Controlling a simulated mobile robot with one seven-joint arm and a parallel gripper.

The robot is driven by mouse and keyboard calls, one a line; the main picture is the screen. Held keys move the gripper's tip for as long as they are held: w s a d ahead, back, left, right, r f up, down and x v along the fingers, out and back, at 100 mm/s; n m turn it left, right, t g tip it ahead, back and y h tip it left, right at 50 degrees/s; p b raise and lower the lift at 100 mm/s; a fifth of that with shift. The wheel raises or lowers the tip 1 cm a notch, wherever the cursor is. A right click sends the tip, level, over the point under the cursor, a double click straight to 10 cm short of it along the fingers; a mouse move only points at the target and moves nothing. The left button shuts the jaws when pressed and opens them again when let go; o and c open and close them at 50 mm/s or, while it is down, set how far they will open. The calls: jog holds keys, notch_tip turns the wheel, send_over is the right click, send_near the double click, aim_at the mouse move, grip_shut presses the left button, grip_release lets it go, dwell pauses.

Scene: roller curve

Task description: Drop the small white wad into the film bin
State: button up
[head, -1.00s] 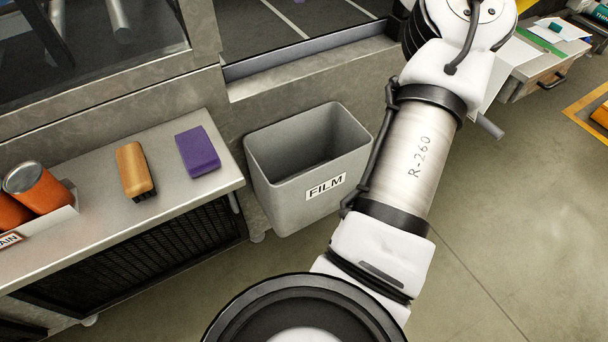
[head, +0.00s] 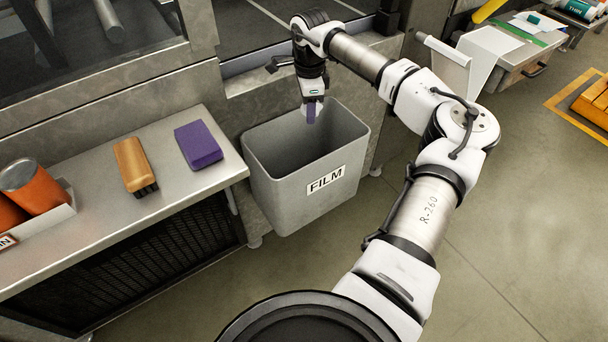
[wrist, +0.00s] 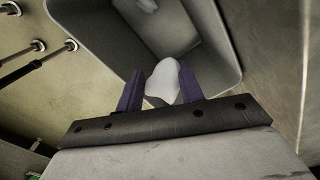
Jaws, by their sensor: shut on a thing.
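The film bin (head: 275,190) is a grey open-topped bin with a FILM label on its front, standing on the floor beside the metal bench. My gripper (head: 313,112) points down over the bin's back rim area in the head view. In the wrist view my gripper (wrist: 161,88) has its purple fingers shut on the small white wad (wrist: 162,82). The wad also shows in the head view (head: 304,109), partly hidden by a finger. The bin's opening (wrist: 214,62) lies beyond the fingertips in the wrist view.
The metal bench (head: 85,200) at left holds a purple block (head: 198,146), an orange-brown brush (head: 133,163) and orange cans (head: 35,186). A machine frame (head: 250,80) stands behind the bin.

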notch_tip(320, 180, down, 6)
jog(key=b, duration=0.3)
dwell(0.3)
jog(key=o, duration=1)
notch_tip(320, 180, up, 14)
jog(key=shift+f+b, duration=0.1)
jog(key=shift+b, duration=0.6)
